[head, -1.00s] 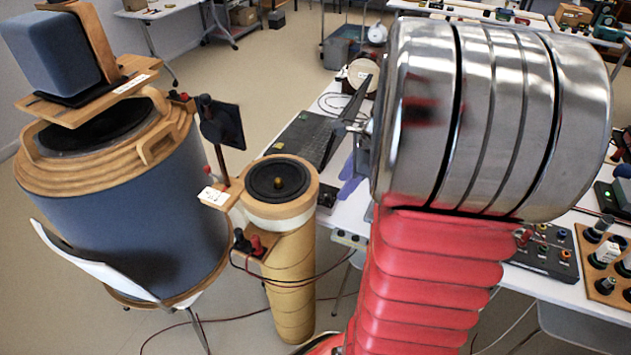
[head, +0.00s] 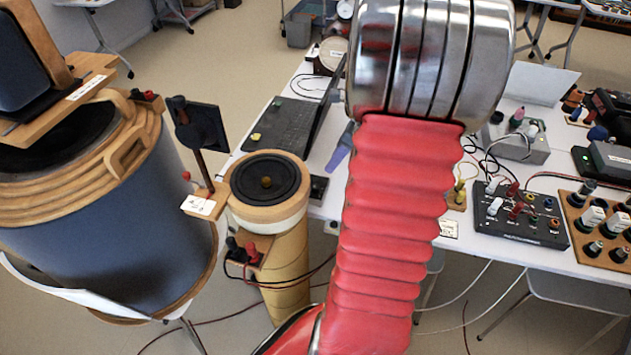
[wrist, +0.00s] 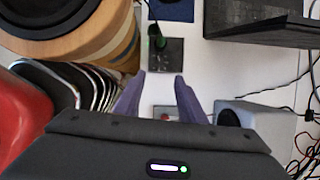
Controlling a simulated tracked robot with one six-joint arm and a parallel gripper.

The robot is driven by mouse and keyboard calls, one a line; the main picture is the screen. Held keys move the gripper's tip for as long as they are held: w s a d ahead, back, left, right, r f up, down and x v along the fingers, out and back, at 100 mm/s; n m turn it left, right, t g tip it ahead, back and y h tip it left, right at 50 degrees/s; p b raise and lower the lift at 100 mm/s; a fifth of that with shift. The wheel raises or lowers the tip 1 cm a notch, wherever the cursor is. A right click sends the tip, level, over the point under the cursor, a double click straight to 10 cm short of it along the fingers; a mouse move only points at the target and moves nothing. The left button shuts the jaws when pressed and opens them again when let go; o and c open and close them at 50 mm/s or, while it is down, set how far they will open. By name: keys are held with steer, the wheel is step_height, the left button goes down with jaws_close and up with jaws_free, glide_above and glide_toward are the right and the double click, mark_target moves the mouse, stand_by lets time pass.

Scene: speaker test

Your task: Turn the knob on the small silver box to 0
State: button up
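A light grey box (wrist: 268,122) with a round dark part on its left side, perhaps its knob (wrist: 228,118), is right of my gripper in the wrist view; I cannot tell if it is the small silver box. A grey box with knobs (head: 522,142) stands on the table in the head view; its markings are too small to read. My gripper (wrist: 160,80) has two purple fingers, apart with nothing between them, over the white table. In the head view, one purple finger (head: 338,156) shows left of my arm, which hides the table behind it.
A laptop (head: 283,125) lies left of my arm. A speaker on a wooden column (head: 268,180) and a large blue drum (head: 110,220) stand at left. A black panel of knobs (head: 520,228) and a wooden rack (head: 590,225) are at right. Loose wires (wrist: 303,140) cross the table.

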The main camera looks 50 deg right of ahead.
mark_target(316, 186)
steer(key=x, duration=1.3)
steer(key=shift+w+a+f, duration=0.1)
steer(key=shift+w+f, duration=0.1)
steer(key=shift+f, duration=0.15)
jaws_close()
